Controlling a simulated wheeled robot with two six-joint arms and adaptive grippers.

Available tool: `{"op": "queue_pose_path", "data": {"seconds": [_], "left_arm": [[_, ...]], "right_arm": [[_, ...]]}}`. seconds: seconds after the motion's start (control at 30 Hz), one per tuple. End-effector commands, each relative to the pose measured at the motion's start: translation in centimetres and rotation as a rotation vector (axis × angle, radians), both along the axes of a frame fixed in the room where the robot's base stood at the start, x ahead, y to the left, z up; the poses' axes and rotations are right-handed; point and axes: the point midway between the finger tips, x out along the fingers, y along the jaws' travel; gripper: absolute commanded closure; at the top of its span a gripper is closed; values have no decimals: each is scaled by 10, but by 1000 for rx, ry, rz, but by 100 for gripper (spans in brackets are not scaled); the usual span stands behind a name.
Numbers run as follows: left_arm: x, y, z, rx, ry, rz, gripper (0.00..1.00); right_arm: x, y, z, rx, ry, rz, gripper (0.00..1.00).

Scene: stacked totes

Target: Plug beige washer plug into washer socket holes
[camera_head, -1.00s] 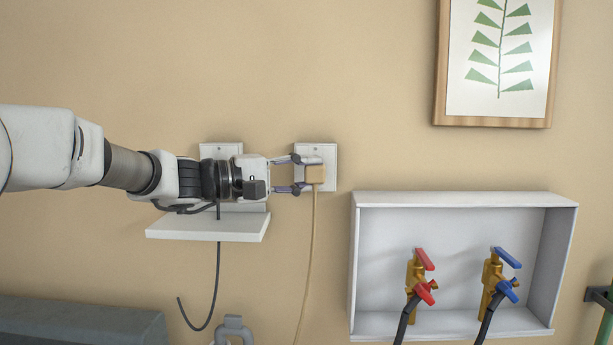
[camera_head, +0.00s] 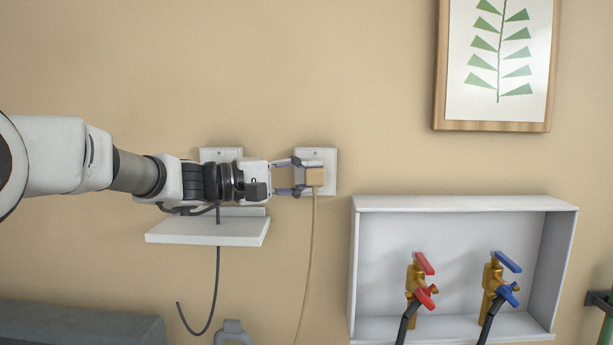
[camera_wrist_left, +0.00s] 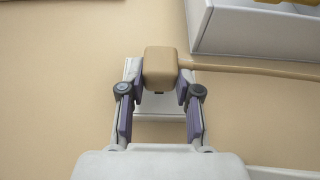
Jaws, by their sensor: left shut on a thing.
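The beige washer plug (camera_head: 315,177) is in front of the right-hand white wall plate (camera_head: 316,156), its cord (camera_head: 312,260) hanging down. My left gripper (camera_head: 304,177) is shut on the plug, coming from the left. In the left wrist view the plug (camera_wrist_left: 161,67) sits between the two finger pads, with the wall plate (camera_wrist_left: 160,106) behind it. A small dark part shows at the plug's edge facing the plate. The socket holes are hidden, and I cannot tell whether the plug touches the plate. My right gripper is not in view.
A second wall plate (camera_head: 221,154) is partly behind my left arm, above a white shelf (camera_head: 207,230). A recessed white box (camera_head: 462,203) with red (camera_head: 424,264) and blue (camera_head: 508,262) valves is at the lower right. A framed leaf picture (camera_head: 491,125) hangs above.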

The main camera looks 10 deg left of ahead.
Motion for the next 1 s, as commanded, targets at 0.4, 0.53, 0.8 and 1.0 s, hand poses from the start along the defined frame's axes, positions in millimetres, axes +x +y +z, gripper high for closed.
{"op": "queue_pose_path", "data": {"seconds": [0.4,0.53,0.8,1.0], "left_arm": [[10,2,1,-1,-1,1,100],[12,3,1,-1,-1,1,57],[12,3,0,0,0,1,38],[12,3,0,0,0,1,38]], "right_arm": [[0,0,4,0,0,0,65],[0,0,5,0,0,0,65],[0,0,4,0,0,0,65],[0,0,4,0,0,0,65]]}}
